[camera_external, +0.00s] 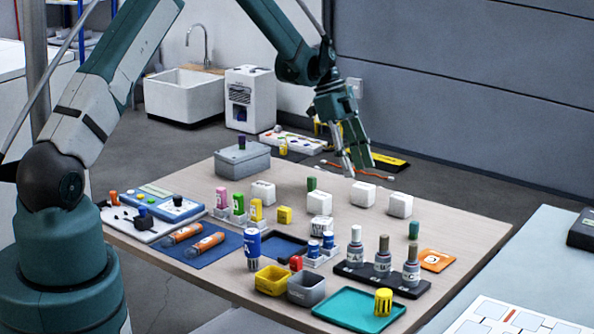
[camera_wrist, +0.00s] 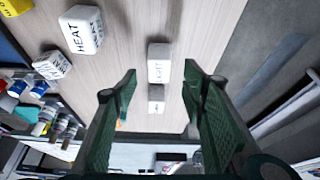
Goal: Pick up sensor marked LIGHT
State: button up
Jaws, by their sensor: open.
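The white block marked LIGHT (camera_wrist: 158,53) stands on the wooden table, seen between my fingers in the wrist view. It appears to be the white block (camera_external: 363,196) below my gripper in the external view. My gripper (camera_external: 361,168) is open and empty, above the table and apart from the block. In the wrist view its green fingers (camera_wrist: 160,73) frame the block left and right. A second white block (camera_wrist: 156,92) stands close to it, its marking too small to read; it seems to be the right-hand white block (camera_external: 400,205). A block marked HEAT (camera_wrist: 82,28) is farther left.
Another white block (camera_external: 320,229) and a yellow block (camera_external: 285,215) stand on the table. A green cylinder (camera_external: 312,184) is left of the nearer blocks. Capped bottles in a black rack (camera_external: 350,272), bins and a teal tray (camera_external: 340,305) crowd the front. The table's right end is mostly clear.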

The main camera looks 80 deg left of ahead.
aim_at(360, 184)
jog(key=shift+x, duration=1.25)
jog(key=shift+b+x, duration=0.35)
jog(key=shift+x, duration=2.25)
jog(key=shift+d, duration=0.1)
jog(key=c, duration=1)
